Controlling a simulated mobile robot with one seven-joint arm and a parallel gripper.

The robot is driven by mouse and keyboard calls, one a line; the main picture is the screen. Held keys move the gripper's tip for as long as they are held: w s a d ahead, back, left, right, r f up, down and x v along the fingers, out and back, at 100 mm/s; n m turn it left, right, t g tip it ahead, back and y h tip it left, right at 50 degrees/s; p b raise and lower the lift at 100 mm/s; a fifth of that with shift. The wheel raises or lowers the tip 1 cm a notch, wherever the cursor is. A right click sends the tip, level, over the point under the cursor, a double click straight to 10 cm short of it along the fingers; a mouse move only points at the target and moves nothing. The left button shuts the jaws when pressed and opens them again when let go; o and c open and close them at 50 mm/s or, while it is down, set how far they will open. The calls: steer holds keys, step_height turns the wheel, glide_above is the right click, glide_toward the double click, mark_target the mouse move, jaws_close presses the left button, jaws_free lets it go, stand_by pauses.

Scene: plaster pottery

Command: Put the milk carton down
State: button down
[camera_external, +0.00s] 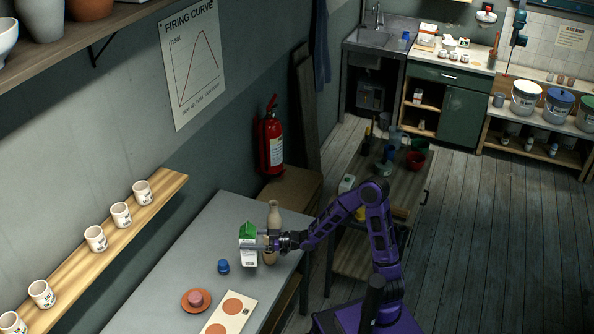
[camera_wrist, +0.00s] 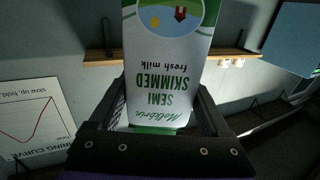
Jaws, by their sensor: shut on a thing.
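I cannot tell whether the carton's base touches the table.
A tan bottle-shaped piece (camera_external: 273,214) stands close behind my gripper. On the table are a blue jar (camera_external: 223,267), a terracotta saucer (camera_external: 186,303) with a pinkish lump, and a pale board (camera_external: 215,322) with orange discs. Bare tabletop lies left of the carton. A wall shelf holds mugs (camera_external: 122,215).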

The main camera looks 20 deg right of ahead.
mark_target(250, 252)
step_height(250, 252, down, 7)
steer(key=shift+f, duration=0.2)
step_height(250, 252, down, 10)
steer(key=b, duration=0.1)
stand_by(0.5)
steer(key=shift+f+b, duration=0.3)
jaws_free()
steer(key=v, duration=1.2)
steer(key=shift+r, duration=0.1)
